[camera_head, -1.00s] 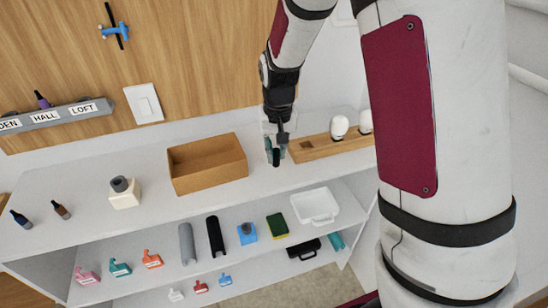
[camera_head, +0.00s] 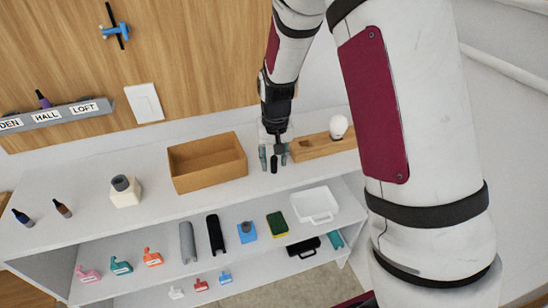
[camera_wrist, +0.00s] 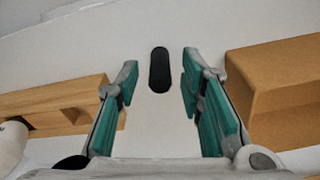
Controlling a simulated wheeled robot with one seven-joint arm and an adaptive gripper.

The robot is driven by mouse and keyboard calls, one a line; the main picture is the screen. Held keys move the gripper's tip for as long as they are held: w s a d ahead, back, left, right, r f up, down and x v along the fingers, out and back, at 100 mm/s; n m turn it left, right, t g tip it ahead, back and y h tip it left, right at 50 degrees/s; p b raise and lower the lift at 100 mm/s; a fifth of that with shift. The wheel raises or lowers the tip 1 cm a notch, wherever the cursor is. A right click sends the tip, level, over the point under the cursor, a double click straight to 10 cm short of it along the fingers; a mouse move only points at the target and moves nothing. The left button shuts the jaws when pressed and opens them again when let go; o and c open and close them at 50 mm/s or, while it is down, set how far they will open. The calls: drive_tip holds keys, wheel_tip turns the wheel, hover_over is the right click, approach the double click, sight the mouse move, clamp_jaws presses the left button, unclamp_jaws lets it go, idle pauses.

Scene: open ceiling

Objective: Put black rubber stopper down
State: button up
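The black rubber stopper (camera_head: 274,165) appears as a small dark rounded piece on the white top shelf, between the box and the wooden block. In the wrist view the stopper (camera_wrist: 159,70) lies ahead between my fingertips, with clear gaps on both sides. My gripper (camera_head: 273,157) is open around it, its teal-padded fingers apart and touching nothing. The open fingers also show in the wrist view (camera_wrist: 160,75).
An open brown box (camera_head: 207,163) stands left of my gripper. A wooden block (camera_head: 318,146) with a white bulb (camera_head: 338,127) is close on the right. A cream jar (camera_head: 125,194) and two small dark bottles are farther left. Lower shelves hold several items.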

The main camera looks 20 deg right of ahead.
wheel_tip(320, 180, up, 12)
drive_tip(key=s, duration=0.1)
drive_tip(key=s+r+n+t, duration=0.1)
drive_tip(key=s+r+t, duration=0.1)
drive_tip(key=s+r, duration=0.9)
drive_tip(key=s+r+n+t, duration=0.1)
drive_tip(key=s, duration=1.3)
drive_tip(key=shift+s+t, duration=0.35)
drive_tip(key=shift+t, duration=0.05)
